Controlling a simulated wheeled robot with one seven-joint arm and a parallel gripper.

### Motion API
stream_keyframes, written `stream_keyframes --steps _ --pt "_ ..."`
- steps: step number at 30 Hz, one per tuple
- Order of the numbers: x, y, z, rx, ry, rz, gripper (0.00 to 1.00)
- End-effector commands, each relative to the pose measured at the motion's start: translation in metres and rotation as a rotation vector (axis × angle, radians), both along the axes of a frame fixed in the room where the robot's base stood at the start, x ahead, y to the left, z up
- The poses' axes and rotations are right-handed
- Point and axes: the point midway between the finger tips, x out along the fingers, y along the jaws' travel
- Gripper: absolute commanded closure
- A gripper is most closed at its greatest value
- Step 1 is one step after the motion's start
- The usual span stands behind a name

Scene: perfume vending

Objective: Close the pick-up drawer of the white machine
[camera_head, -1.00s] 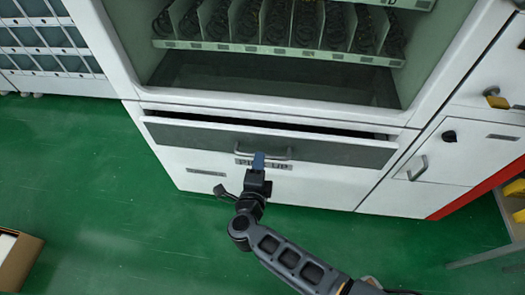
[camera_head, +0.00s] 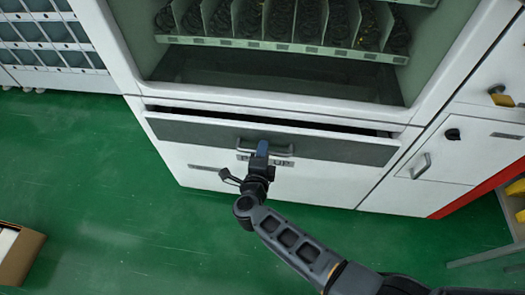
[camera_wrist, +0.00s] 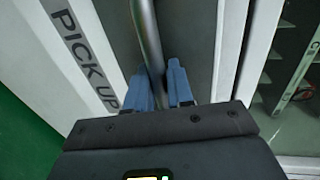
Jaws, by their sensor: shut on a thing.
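The pick-up drawer (camera_head: 340,149) of the white machine (camera_head: 420,100) has a grey front panel that stands out at the top, with a dark gap behind its upper edge, so it is partly open. Its metal bar handle (camera_head: 282,151) is at the middle of the panel, above the PICK UP label. My gripper (camera_head: 262,149) is at the handle. In the wrist view the blue fingertips of my gripper (camera_wrist: 164,82) are shut on the handle (camera_wrist: 147,35), one on each side. The inside of the drawer is mostly hidden.
A smaller door with its own handle (camera_head: 421,166) and a black knob is to the right. A cardboard box (camera_head: 22,255) lies on the green floor (camera_head: 110,200) at lower left. A grey rack (camera_head: 45,45) stands at upper left.

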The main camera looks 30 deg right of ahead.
Motion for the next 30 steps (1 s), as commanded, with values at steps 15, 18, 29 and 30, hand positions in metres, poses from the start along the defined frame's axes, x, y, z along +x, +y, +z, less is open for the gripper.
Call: stream_keyframes --steps 15,18,29,30 --pt "0.003 -0.002 -0.001 0.0 0.0 0.0 1.0" --pt "0.014 -0.01 -0.003 0.001 0.0 -0.001 1.0" --pt "0.038 -0.027 0.0 0.002 0.0 0.002 1.0" --pt "0.038 -0.027 0.0 0.002 0.0 0.001 1.0"
